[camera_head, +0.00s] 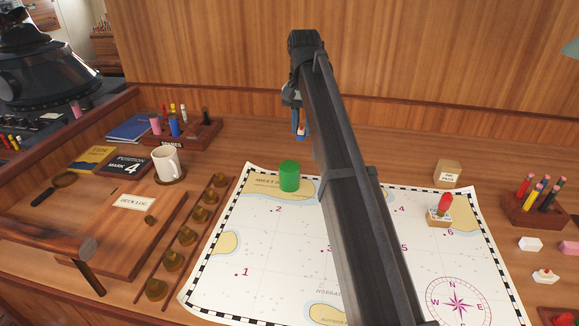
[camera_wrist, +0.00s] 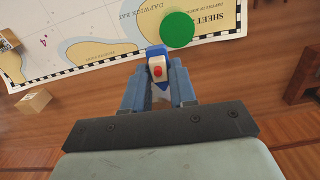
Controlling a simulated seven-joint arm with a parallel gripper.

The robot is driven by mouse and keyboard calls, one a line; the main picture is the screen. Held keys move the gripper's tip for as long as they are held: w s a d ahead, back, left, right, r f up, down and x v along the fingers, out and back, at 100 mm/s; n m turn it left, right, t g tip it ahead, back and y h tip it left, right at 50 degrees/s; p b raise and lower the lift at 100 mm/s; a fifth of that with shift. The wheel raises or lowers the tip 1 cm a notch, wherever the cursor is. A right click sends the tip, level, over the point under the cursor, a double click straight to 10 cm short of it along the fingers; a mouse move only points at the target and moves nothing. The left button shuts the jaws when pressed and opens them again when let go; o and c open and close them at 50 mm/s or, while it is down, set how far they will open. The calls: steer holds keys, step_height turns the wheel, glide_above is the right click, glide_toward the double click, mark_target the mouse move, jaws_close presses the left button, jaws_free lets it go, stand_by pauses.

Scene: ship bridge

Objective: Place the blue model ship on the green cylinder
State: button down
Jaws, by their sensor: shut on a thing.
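The blue model ship (camera_wrist: 157,52) is between the fingers of my gripper (camera_wrist: 158,85) in the wrist view. It has a white deck and a red top piece. My gripper (camera_head: 300,133) is shut on it, and in the head view a bit of the ship (camera_head: 302,133) shows just below the fingers. The green cylinder (camera_head: 289,176) stands on the chart near its top left edge. In the wrist view its round top (camera_wrist: 177,30) is just beyond the ship's end, up and to the right. The ship appears apart from the cylinder; the height between them is hard to tell.
The chart (camera_head: 270,245) covers the middle of the table. A white mug (camera_head: 166,160), a pen rack (camera_head: 185,133) and brass weights (camera_head: 185,235) are at left. A small block (camera_head: 447,173), a red-topped ship (camera_head: 441,209) and a pencil holder (camera_head: 537,205) are at right.

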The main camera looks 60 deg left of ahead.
mark_target(289, 166)
steer(key=shift+n, duration=0.3)
steer(key=shift+s+a+f, duration=0.3)
steer(key=shift+s+f, duration=0.15)
steer(key=shift+f, duration=1.15)
steer(key=shift+s+a+f, duration=0.3)
steer(key=shift+s+f, duration=0.2)
steer(key=shift+f, duration=1.15)
steer(key=shift+s+a+f, duration=0.3)
steer(key=shift+s+f, duration=0.15)
steer(key=shift+f, duration=1.15)
steer(key=shift+f, duration=0.1)
steer(key=c, duration=0.9)
jaws_free()
step_height(289, 166, up, 12)
